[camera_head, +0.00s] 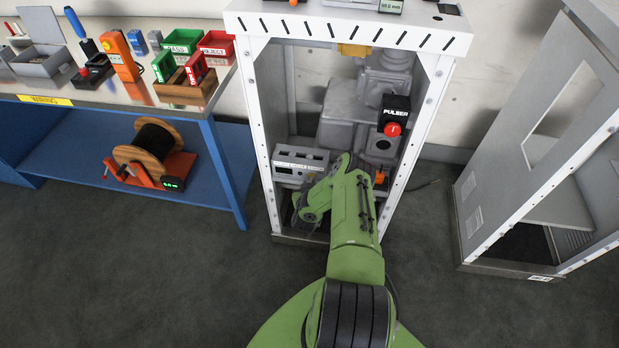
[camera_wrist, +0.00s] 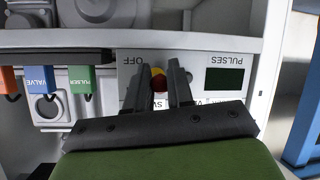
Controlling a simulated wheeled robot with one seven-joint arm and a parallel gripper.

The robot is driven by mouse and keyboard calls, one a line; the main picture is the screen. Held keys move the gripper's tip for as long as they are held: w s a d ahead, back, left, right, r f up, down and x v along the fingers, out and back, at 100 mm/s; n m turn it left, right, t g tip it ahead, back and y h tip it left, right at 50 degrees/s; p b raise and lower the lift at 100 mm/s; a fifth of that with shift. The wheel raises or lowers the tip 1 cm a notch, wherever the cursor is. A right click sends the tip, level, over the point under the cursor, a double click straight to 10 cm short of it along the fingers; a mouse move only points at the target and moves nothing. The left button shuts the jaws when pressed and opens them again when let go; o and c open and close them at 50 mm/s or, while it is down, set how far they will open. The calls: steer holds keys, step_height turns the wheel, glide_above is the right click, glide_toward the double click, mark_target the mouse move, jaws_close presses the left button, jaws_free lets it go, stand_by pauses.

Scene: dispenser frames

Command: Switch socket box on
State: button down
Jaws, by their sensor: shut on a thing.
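The socket box (camera_head: 302,155) is a grey box low in the left of the white open cabinet; my arm covers part of it. In the wrist view its panel (camera_wrist: 205,60) appears upside down, with "OFF", "PULSES" and a dark display (camera_wrist: 224,79). A red and yellow switch knob (camera_wrist: 158,78) sits on this panel beside "OFF". My gripper (camera_wrist: 163,73) is shut on the knob, one finger on each side. The fingers hide part of the knob and its lettering, so its exact setting is unclear. Orange, blue "VALVE" (camera_wrist: 40,79) and green "PULSER" (camera_wrist: 80,79) plugs sit beside the panel.
The cabinet's white posts (camera_head: 259,130) stand close around my arm. A black pulser box with a red knob (camera_head: 393,129) hangs at the right inside. A blue workbench (camera_head: 215,140) with a cable reel (camera_head: 150,146) is at left; a grey cabinet (camera_head: 480,205) stands at right.

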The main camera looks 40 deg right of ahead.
steer(key=g+y+p, duration=0.1)
steer(key=r+y+p, duration=0.1)
steer(key=shift+w+d+r+g+p, duration=0.1)
steer(key=shift+d+r+g+p, duration=0.05)
steer(key=shift+r+g+p, duration=0.2)
steer(key=shift+d+r+g+y, duration=0.1)
steer(key=shift+g+y, duration=0.65)
steer(key=shift+y, duration=0.15)
steer(key=c, duration=1)
jaws_free()
steer(key=p+v, duration=0.5)
steer(key=v, duration=1)
steer(key=shift+r, duration=0.4)
